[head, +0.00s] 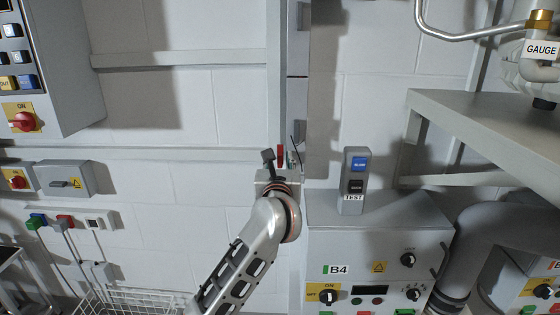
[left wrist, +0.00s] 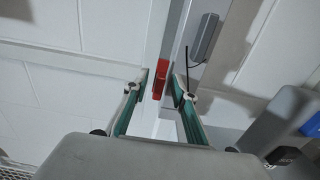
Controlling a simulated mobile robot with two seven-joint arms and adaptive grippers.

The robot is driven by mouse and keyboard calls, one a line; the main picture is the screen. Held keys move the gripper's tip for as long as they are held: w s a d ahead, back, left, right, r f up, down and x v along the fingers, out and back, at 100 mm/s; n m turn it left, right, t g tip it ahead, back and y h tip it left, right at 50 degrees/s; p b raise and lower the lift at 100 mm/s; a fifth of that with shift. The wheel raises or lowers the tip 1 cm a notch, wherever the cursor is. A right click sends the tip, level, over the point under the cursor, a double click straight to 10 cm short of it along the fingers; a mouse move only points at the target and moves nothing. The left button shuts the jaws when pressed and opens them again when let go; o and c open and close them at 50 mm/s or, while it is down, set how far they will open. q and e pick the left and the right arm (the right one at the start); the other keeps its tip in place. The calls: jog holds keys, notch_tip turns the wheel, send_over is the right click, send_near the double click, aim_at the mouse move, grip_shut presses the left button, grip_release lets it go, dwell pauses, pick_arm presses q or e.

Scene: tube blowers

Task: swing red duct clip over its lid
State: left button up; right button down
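The red duct clip (head: 280,154) is a small upright piece on the vertical grey duct (head: 275,70) in the head view. The clip also shows in the left wrist view (left wrist: 160,78), at the duct's edge. My left gripper (head: 281,160) is raised to the clip, and its hand hides the duct below. I cannot make out the lid clearly. My right gripper is in neither view.
A grey control box marked B4 (head: 380,232) stands right of my left arm, with a TEST button box (head: 354,180) on top. A grey shelf (head: 490,118) juts out at right. Switch panels hang on the wall at left. A wire basket (head: 135,302) is below.

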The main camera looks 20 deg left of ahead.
pick_arm(q)
grip_shut()
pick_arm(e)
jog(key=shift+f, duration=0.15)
pick_arm(q)
jog(key=shift+r+p, duration=0.1)
jog(key=shift+p, duration=0.2)
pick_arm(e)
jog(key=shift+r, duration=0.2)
pick_arm(q)
jog(key=shift+d+r+m+p, duration=0.15)
jog(key=shift+m+p, duration=0.4)
jog(key=shift+m, duration=0.15)
jog(key=f+m+p, duration=0.1)
jog(key=m+p, duration=0.4)
jog(key=d+f+m+p, duration=0.1)
jog(key=m+p, duration=0.4)
jog(key=m, duration=0.1)
jog(key=m+p, duration=0.5)
jog(key=shift+w+d+f+m, duration=0.25)
jog(key=shift+d+f+m, duration=0.05)
jog(key=shift+d+f, duration=0.1)
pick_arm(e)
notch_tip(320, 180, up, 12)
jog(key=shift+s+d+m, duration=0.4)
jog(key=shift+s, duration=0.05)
pick_arm(q)
jog(key=shift+a, duration=0.1)
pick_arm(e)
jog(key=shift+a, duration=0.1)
